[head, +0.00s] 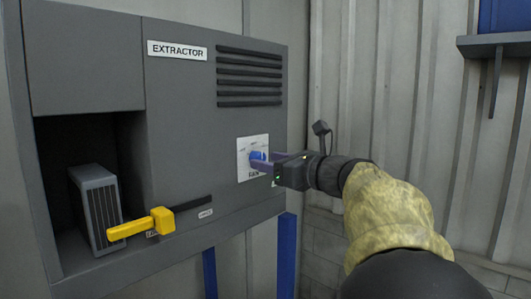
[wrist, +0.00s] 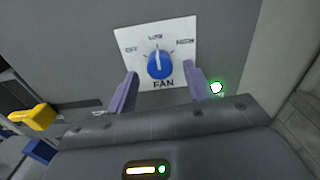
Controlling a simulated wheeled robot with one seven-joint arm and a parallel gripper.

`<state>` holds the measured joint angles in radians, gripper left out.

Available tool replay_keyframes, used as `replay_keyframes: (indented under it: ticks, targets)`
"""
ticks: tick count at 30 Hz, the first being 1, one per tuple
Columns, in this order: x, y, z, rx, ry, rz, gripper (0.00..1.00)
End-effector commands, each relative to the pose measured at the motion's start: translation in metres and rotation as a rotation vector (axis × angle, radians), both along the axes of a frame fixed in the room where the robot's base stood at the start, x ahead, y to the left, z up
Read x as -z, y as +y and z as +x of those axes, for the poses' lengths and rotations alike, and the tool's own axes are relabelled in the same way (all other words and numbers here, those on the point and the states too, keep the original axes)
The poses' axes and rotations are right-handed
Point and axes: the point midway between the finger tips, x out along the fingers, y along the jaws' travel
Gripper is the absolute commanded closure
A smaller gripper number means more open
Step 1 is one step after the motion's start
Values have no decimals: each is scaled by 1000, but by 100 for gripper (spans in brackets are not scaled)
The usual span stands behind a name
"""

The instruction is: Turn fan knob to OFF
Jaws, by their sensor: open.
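The blue fan knob (wrist: 160,66) sits on a white plate (wrist: 127,38) marked OFF, a middle setting and HIGH, with FAN below. Its white pointer line points up toward the middle mark. My gripper (wrist: 160,88) is open, with one purple finger on each side of the knob's lower part. I cannot tell whether the fingers touch it. In the head view the knob (head: 257,156) shows at the tips of my gripper (head: 262,161), partly hidden by it.
The grey extractor cabinet (head: 190,110) carries vent slats (head: 249,78) above the plate. A yellow lever (head: 142,226) sticks out at lower left, beside an open bay holding a grey finned block (head: 95,208).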

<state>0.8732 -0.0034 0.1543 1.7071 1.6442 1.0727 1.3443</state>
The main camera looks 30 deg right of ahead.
Motion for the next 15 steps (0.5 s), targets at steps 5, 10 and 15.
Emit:
replay_keyframes:
  ticks: [5, 10, 15]
  targets:
    - [-1, 5, 14, 0, 0, 0, 48]
    - [0, 6, 15, 1, 0, -1, 48]
    - [0, 6, 15, 1, 0, -1, 60]
